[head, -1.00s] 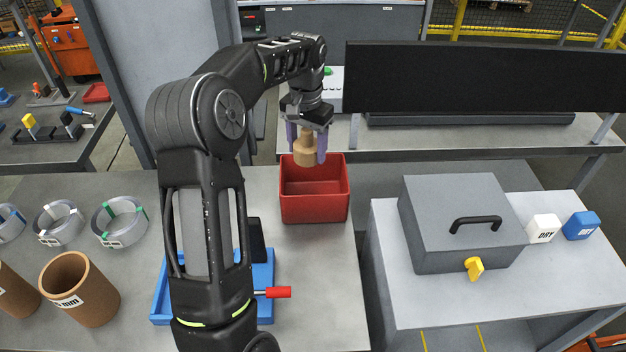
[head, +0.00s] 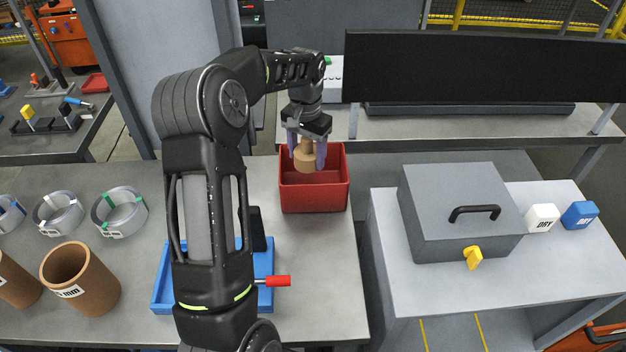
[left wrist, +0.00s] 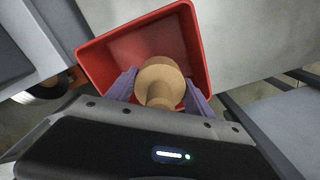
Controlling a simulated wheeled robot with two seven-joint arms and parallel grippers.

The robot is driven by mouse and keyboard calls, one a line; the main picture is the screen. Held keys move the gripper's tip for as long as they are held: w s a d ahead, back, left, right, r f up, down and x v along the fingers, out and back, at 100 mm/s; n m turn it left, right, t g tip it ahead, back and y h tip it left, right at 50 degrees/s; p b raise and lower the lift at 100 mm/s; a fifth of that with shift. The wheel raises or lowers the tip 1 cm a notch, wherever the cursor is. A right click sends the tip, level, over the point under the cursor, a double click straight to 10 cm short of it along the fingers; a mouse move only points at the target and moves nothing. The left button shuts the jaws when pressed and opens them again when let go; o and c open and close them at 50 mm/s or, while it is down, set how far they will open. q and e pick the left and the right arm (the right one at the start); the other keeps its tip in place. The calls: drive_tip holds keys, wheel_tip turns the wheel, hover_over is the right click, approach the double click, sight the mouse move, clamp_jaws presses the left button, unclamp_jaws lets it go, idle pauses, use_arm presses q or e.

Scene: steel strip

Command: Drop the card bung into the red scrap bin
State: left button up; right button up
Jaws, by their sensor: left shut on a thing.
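The card bung (head: 305,158) is a tan, stepped cylinder. My left gripper (head: 307,150), with purple fingers, is shut on it and holds it upright over the red scrap bin (head: 315,198). In the head view the bung's lower part shows against the bin's inside, at about the height of the rim. In the left wrist view the bung (left wrist: 160,82) sits between the purple fingers, with the red bin (left wrist: 118,52) around and below it. The bin's floor is partly hidden by the bung and gripper. My right gripper is not in view.
A blue tray (head: 162,290) with a red-handled tool (head: 278,281) lies nearer on the bench, partly behind my left arm. Brown card tubes (head: 82,285) and strip rings (head: 120,212) stand at left. A grey lidded box (head: 460,215) stands on the right bench.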

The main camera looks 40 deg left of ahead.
use_arm(q)
drive_tip(key=shift+f, duration=0.2)
drive_tip(key=o, duration=1.4)
drive_tip(key=shift+o, duration=0.2)
wheel_tip(320, 180, up, 8)
drive_tip(key=shift+f, duration=0.1)
